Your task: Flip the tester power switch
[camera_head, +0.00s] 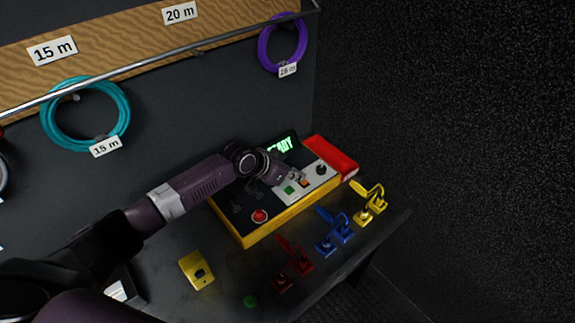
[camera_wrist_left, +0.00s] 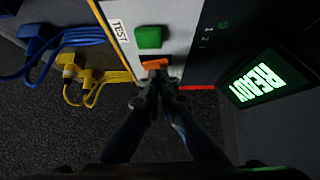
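The tester (camera_head: 240,224) is a yellow-sided box with a dark and grey top on the bench. Its screen (camera_head: 281,146) reads READY in green, also in the left wrist view (camera_wrist_left: 262,82). A small orange rocker switch (camera_head: 304,183) sits beside a green button (camera_head: 289,190) on the grey panel. My left gripper (camera_head: 299,177) is over this panel. In the left wrist view its fingertips (camera_wrist_left: 157,76) are together right at the orange switch (camera_wrist_left: 155,64); whether they touch it is unclear. The green button (camera_wrist_left: 148,37) lies just beyond. My right gripper is not in view.
Red (camera_head: 301,263), blue (camera_head: 343,232) and yellow (camera_head: 364,215) cable plugs stand along the bench's front edge. A yellow device (camera_head: 196,270) lies near the left. Teal (camera_head: 46,118) and purple (camera_head: 264,48) cable coils hang on the wall.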

